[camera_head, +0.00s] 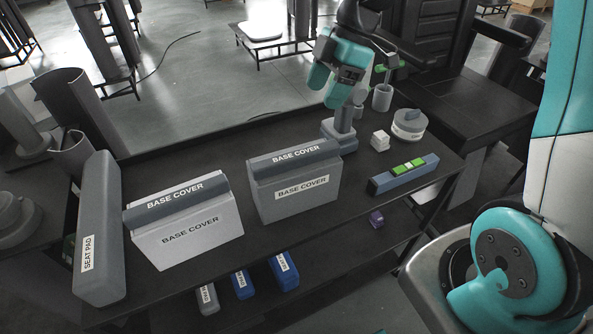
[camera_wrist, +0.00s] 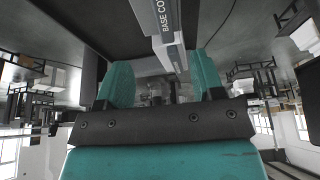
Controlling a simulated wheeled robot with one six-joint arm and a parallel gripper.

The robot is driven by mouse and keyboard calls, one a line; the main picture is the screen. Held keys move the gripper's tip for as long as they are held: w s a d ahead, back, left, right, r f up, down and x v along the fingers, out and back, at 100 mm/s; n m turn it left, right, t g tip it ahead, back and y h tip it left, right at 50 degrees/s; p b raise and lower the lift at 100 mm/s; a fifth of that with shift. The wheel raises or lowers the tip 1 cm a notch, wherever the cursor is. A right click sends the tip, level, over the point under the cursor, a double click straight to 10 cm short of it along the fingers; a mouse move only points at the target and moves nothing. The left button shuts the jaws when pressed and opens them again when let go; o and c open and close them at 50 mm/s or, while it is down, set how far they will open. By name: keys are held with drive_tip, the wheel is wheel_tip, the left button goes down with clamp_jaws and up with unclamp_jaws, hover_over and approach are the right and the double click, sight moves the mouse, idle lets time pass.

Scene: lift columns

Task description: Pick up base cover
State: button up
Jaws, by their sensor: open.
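Two dark grey base covers stand on the black table, the left one (camera_head: 176,196) and the right one (camera_head: 295,154). Each rises behind or out of a lighter grey box labelled BASE COVER, the left box (camera_head: 205,238) and the right box (camera_head: 318,197). My gripper (camera_head: 329,92), with teal fingers, is above and behind the right cover, apart from it. In the wrist view, my open gripper (camera_wrist: 160,65) has nothing between its fingers. A grey piece marked BASE CO (camera_wrist: 166,14) shows beyond the fingertips, its label cut off by the frame edge.
A long grey seat pad (camera_head: 98,225) stands at the table's left end. Blue labelled parts (camera_head: 284,271) are on a lower shelf.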

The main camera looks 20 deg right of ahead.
drive_tip(key=p, duration=0.2)
hover_over(298, 153)
drive_tip(key=d, duration=0.2)
wheel_tip(298, 153, down, 9)
drive_tip(key=shift+w+r, duration=0.1)
drive_tip(key=shift+r, duration=0.1)
drive_tip(key=p+x, duration=0.1)
drive_tip(key=x, duration=0.3)
drive_tip(key=shift+a+f, duration=0.1)
drive_tip(key=shift+f, duration=0.25)
drive_tip(key=shift+a+f, duration=0.1)
drive_tip(key=shift+f, duration=0.25)
drive_tip(key=shift+f, duration=0.25)
drive_tip(key=shift+c, duration=0.4)
clamp_jaws()
